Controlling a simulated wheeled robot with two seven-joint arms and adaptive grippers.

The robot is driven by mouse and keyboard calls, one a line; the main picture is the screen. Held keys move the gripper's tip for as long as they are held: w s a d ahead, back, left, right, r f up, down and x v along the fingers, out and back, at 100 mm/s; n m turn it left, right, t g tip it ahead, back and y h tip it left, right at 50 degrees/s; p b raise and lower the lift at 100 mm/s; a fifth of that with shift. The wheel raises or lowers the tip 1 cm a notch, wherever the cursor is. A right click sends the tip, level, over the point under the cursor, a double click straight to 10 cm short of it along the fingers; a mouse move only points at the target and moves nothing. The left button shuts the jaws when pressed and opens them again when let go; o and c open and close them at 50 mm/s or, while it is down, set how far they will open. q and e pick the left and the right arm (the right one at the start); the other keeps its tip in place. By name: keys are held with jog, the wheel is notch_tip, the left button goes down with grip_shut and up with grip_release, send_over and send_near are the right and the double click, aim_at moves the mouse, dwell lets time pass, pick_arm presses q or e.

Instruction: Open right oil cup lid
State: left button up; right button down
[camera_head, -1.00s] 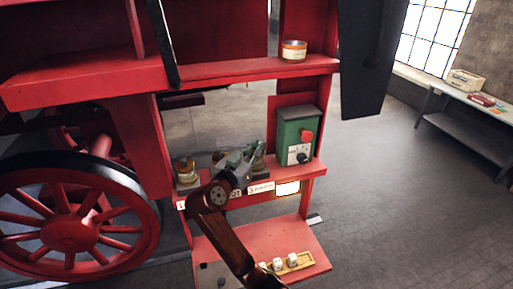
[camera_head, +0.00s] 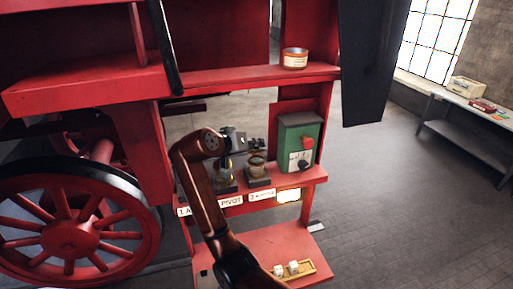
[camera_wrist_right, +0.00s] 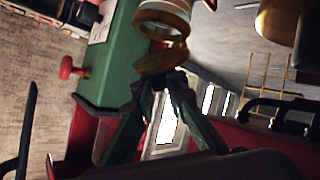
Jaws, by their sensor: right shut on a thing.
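The right oil cup (camera_head: 258,168) stands on the red shelf, left of the green box. In the right wrist view its brass rim (camera_wrist_right: 163,22) shows at the top, with a round brass lid (camera_wrist_right: 160,58) tilted away from it. My right gripper (camera_head: 258,145) is just above this cup. In the right wrist view the fingertips (camera_wrist_right: 160,82) are together at the lid's edge, shut on the lid. Exactly how they grip it is hard to see. Another oil cup (camera_head: 225,177) stands to the left, partly behind my right arm. My left gripper is not in view.
White labels (camera_head: 262,195) line the shelf front. A tray (camera_head: 300,271) with white pieces lies below.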

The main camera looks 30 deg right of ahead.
jog(key=shift+w+d+n+g+y, duration=0.25)
jog(key=shift+w+n+g+y, duration=0.35)
jog(key=shift+w+n+g, duration=0.7)
jog(key=shift+w+d+n+g+y, duration=0.25)
jog(key=shift+w+n+g+y, duration=0.4)
jog(key=shift+g, duration=1.25)
jog(key=shift+w, duration=0.15)
jog(key=c, duration=1.9)
grip_release()
jog(key=shift+f, duration=0.15)
jog(key=shift+c, duration=0.2)
